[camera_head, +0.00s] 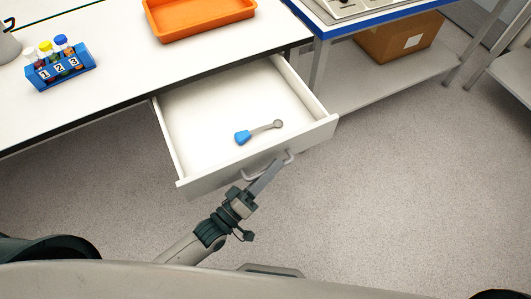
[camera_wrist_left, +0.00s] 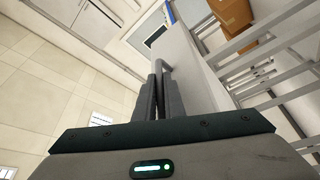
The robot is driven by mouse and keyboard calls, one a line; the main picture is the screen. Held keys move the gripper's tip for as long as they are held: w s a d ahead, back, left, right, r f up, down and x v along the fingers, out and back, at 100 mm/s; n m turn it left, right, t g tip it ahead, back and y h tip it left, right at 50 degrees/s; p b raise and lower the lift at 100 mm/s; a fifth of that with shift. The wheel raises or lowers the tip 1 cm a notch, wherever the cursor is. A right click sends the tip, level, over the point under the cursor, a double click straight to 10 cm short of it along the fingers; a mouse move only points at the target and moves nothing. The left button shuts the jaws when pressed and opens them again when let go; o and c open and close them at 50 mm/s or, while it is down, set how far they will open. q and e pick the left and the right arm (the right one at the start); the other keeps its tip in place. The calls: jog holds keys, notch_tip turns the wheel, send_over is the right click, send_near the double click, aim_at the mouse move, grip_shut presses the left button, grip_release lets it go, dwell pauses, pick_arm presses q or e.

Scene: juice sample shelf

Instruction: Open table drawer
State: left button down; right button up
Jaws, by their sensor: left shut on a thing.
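The table drawer (camera_head: 205,120) is pulled well out from under the white table (camera_head: 110,45), and its inside shows. A small tool with a blue end (camera_head: 243,137) and a grey round tip lies in it. The drawer's handle (camera_head: 290,157) is a grey bar on its front panel. My left gripper (camera_head: 273,170) is at the handle, shut on it. In the left wrist view, the fingers (camera_wrist_left: 158,88) are close together around the handle bar (camera_wrist_left: 166,68), beside the drawer front. My right gripper is not in view.
A blue rack (camera_head: 60,70) with numbered, capped tubes and an orange tray (camera_head: 200,15) stand on the table. To the right, a blue-edged bench has a lower shelf (camera_head: 370,78) with a cardboard box (camera_head: 400,37). The floor (camera_head: 400,200) right of the drawer is clear.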

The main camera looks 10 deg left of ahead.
pick_arm(q)
jog(key=shift+s+d, duration=0.2)
jog(key=shift+s, duration=0.1)
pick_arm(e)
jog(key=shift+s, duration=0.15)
pick_arm(q)
jog(key=c, duration=2.1)
grip_release()
jog(key=shift+a, duration=0.1)
